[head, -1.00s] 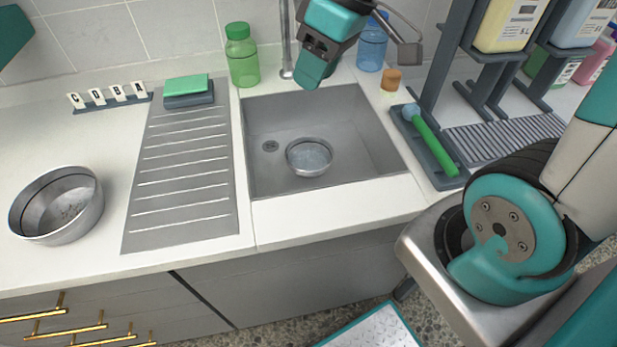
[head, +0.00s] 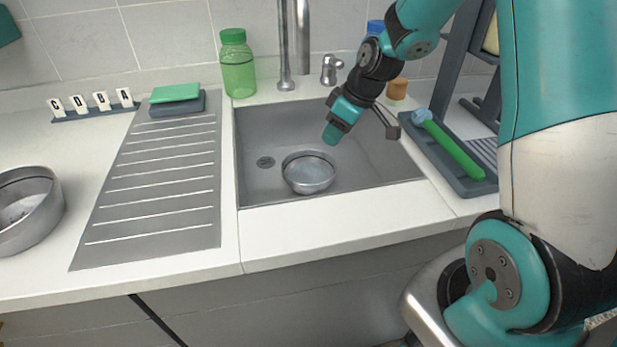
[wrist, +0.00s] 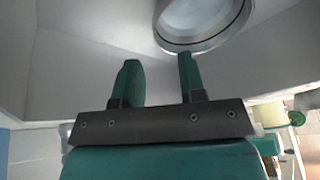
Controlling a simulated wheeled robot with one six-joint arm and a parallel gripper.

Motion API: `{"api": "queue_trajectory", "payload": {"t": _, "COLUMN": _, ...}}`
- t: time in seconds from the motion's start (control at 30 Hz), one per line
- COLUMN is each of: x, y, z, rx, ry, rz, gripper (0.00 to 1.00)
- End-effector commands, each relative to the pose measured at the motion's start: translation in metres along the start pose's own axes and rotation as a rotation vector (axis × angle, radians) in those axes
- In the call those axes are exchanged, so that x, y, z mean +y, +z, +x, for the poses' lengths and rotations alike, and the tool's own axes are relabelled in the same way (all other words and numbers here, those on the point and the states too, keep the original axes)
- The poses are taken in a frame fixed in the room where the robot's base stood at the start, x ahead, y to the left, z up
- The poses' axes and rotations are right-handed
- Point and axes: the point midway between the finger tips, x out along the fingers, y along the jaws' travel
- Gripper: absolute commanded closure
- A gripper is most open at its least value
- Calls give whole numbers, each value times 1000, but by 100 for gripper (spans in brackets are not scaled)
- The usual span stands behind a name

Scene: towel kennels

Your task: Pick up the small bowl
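The small bowl (head: 309,173) is a round metal bowl standing upright in the sink (head: 257,187), right of the drain. My gripper (head: 331,134) is above the sink, up and right of the bowl in the head view, and apart from it. In the wrist view my gripper (wrist: 158,75) shows its two teal fingers spread with nothing between them. The small bowl (wrist: 192,22) is partly cut off at the top of that view, beyond the right finger. A larger metal bowl (head: 30,225) stands on the counter at the far left, cut off by the picture edge.
A ribbed drainboard (head: 150,215) lies left of the sink. A green bottle (head: 238,70) and the tap (head: 302,40) stand behind the sink. A grey tray (head: 470,187) with a green-handled brush (head: 455,150) is on the right. The sink walls surround the bowl.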

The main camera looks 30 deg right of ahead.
Motion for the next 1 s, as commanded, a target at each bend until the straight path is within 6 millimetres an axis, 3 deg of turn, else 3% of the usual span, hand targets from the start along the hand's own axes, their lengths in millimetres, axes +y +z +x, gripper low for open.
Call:
{"api": "queue_trajectory", "payload": {"t": 0.1, "x": 0, "y": 0, "z": 19, "rx": -2, "ry": -2, "rz": 1, "gripper": 62}}
{"api": "queue_trajectory", "payload": {"t": 0.33, "x": 1, "y": -1, "z": 35, "rx": -2, "ry": -1, "rz": 1, "gripper": 62}}
{"api": "queue_trajectory", "payload": {"t": 0.6, "x": 5, "y": -4, "z": 74, "rx": -2, "ry": -2, "rz": 1, "gripper": 62}}
{"api": "queue_trajectory", "payload": {"t": 0.9, "x": 5, "y": -4, "z": 78, "rx": 0, "ry": 1, "rz": 1, "gripper": 62}}
{"api": "queue_trajectory", "payload": {"t": 1.0, "x": 5, "y": -4, "z": 78, "rx": 0, "ry": 1, "rz": 1, "gripper": 86}}
